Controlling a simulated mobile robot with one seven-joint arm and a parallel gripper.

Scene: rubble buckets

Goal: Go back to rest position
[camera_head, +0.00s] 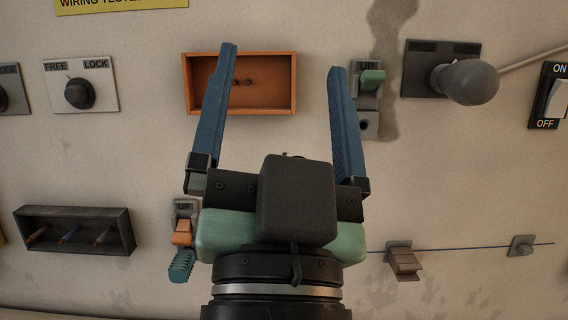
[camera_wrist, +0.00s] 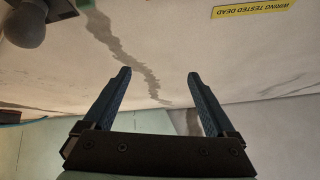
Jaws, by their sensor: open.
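My gripper (camera_head: 283,108) is open, with its two blue fingers spread wide and nothing between them. In the head view it stands in front of the wall panel, its fingers pointing up. I cannot tell how far the fingertips are from the wall.
The wall holds a FREE/LOCK knob (camera_head: 79,93), a grey bulb-shaped part (camera_head: 470,82), an ON/OFF switch (camera_head: 558,99), a dark box with pegs (camera_head: 74,211), an orange switch (camera_head: 182,232) and a brown block (camera_head: 403,259) on a blue wire. A yellow sign (camera_head: 120,4) is above.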

